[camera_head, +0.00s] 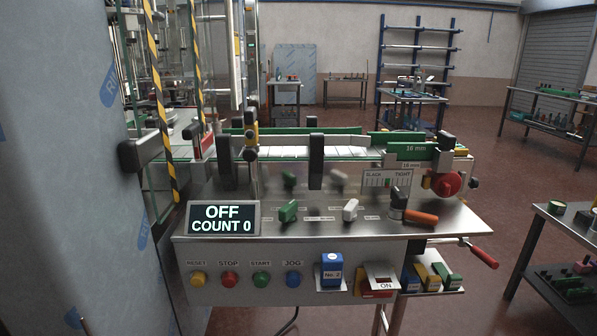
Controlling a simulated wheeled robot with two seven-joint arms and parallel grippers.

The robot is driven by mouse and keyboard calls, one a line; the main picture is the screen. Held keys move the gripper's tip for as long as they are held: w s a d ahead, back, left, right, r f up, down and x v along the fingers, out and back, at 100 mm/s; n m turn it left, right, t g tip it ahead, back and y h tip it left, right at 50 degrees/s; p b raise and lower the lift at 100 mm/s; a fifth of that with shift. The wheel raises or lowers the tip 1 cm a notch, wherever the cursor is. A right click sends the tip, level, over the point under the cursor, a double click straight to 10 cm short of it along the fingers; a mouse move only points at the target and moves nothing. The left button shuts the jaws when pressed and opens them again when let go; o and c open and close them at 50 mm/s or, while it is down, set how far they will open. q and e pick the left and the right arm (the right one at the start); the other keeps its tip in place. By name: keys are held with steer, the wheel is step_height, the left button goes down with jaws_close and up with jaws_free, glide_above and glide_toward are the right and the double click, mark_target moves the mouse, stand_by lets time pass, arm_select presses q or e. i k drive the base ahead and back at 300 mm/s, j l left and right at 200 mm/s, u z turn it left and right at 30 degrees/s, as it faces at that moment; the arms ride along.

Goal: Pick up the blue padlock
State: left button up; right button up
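A blue block labelled "No. 2" (331,268) sits on a pale plate on the front panel of the metal machine, right of the JOG button. It may be the blue padlock; I cannot make out a shackle. Another small blue block (411,279) stands at the left of a low side shelf, beside yellow and green ones; I cannot tell if it is a padlock. Neither of my grippers is in view.
The machine top (330,227) holds green and white handles, an orange handle (420,217) and an OFF / COUNT 0 display (223,218). A red ON switch (378,283) is just right of the blue block. A tall film-covered panel (65,170) fills the left.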

mark_target(331, 264)
steer(key=k+j, duration=0.15)
steer(key=j, duration=0.2)
steer(key=k+j, duration=0.15)
steer(key=j, duration=0.2)
steer(key=k+j, duration=0.1)
steer(key=j, duration=0.25)
steer(key=k+j, duration=0.15)
steer(key=j, duration=0.2)
